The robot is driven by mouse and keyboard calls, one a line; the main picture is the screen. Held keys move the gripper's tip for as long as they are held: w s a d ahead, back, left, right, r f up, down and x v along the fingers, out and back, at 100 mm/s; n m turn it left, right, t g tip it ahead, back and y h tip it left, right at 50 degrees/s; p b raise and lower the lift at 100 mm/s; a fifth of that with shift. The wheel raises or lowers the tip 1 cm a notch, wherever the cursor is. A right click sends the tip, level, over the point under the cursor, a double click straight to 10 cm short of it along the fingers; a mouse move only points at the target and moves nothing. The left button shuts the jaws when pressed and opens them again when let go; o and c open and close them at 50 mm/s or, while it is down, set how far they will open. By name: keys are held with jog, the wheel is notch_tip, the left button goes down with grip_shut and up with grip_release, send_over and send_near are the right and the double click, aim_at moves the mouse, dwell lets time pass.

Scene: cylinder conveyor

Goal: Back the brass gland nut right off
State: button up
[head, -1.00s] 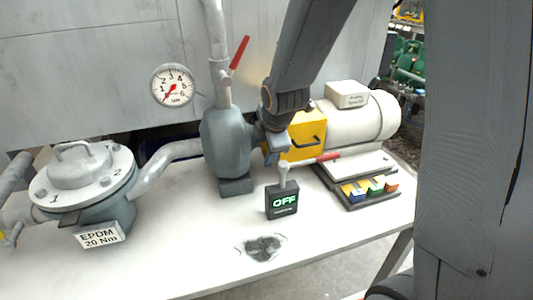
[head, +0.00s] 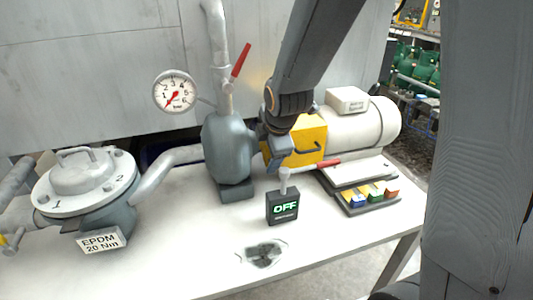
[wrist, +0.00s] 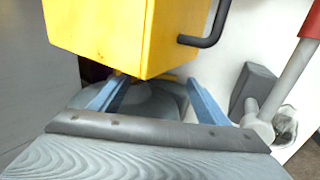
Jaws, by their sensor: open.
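The grey pump body (head: 228,150) stands on the white bench, with a yellow guard box (head: 308,140) and a cream motor (head: 360,128) to its right. My gripper (head: 277,158) is between the pump and the guard, its jaws by the guard's left side. In the wrist view its two blue fingers (wrist: 155,84) are apart, below the yellow guard (wrist: 120,35), with a rounded grey part (wrist: 150,102) between them. I cannot make out the brass gland nut in either view; the arm, fingers and guard cover the space between pump and guard.
A black OFF box (head: 284,207) with a red-handled lever (head: 318,163) stands in front of the guard. A gauge (head: 175,91) and another red lever (head: 241,60) are above the pump. A flanged lid (head: 85,178) is at left.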

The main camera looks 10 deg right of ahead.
jog(key=shift+v, duration=2.9)
